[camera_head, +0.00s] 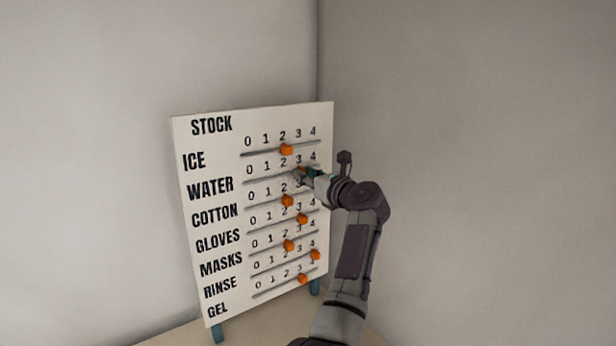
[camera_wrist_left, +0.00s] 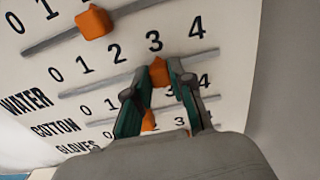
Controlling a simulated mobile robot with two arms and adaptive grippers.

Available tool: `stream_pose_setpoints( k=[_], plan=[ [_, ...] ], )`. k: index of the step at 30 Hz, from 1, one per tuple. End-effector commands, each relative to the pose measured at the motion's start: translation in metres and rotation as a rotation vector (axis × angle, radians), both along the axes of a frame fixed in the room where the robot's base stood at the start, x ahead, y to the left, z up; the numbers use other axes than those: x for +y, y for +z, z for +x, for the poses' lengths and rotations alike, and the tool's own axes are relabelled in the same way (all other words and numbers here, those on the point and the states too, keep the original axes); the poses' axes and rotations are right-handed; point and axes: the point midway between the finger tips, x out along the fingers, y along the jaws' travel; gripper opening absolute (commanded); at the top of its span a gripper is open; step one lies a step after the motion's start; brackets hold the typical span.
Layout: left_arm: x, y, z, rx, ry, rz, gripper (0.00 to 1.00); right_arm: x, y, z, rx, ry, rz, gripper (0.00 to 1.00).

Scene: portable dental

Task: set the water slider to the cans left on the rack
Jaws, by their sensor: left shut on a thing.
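The water slider's orange knob (camera_head: 302,170) is on the WATER track of the white STOCK board (camera_head: 212,300), mostly hidden by my gripper. In the left wrist view the water knob (camera_wrist_left: 159,72) sits on its track just below the 3. My left gripper (camera_head: 308,174) is at the board, its fingers on either side of this knob and shut on it. The gripper also shows in the left wrist view (camera_wrist_left: 155,88). No rack or cans are in view. My right gripper is not in view.
The ice knob (camera_head: 286,150) is just above and the cotton knob (camera_head: 288,200) just below, both near 2. Several more orange knobs sit on lower tracks. The board stands on blue-green feet (camera_head: 217,334) on a pale surface, in a corner between bare walls.

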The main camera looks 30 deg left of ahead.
Motion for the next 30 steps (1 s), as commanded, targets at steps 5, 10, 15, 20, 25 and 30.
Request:
stream_pose_setpoints(
  k=[5,10,15,20,25,30],
  plan=[
    [0.001,0.002,-0.001,-0.004,0.002,-0.001,0.46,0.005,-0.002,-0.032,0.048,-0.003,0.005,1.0],
    [0.001,0.002,-0.001,-0.004,0.001,-0.001,0.48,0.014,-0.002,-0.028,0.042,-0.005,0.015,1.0],
    [-0.002,0.002,-0.001,-0.005,0.0,-0.001,0.48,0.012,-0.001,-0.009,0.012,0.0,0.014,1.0],
    [-0.021,0.001,-0.008,-0.006,-0.002,-0.002,0.48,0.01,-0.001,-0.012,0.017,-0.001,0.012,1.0],
    [-0.048,0.001,-0.019,-0.004,-0.002,-0.003,0.48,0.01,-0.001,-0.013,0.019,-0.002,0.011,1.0],
    [-0.065,0.001,-0.027,-0.004,0.001,-0.002,0.48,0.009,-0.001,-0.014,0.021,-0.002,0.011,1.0]
  ],
)
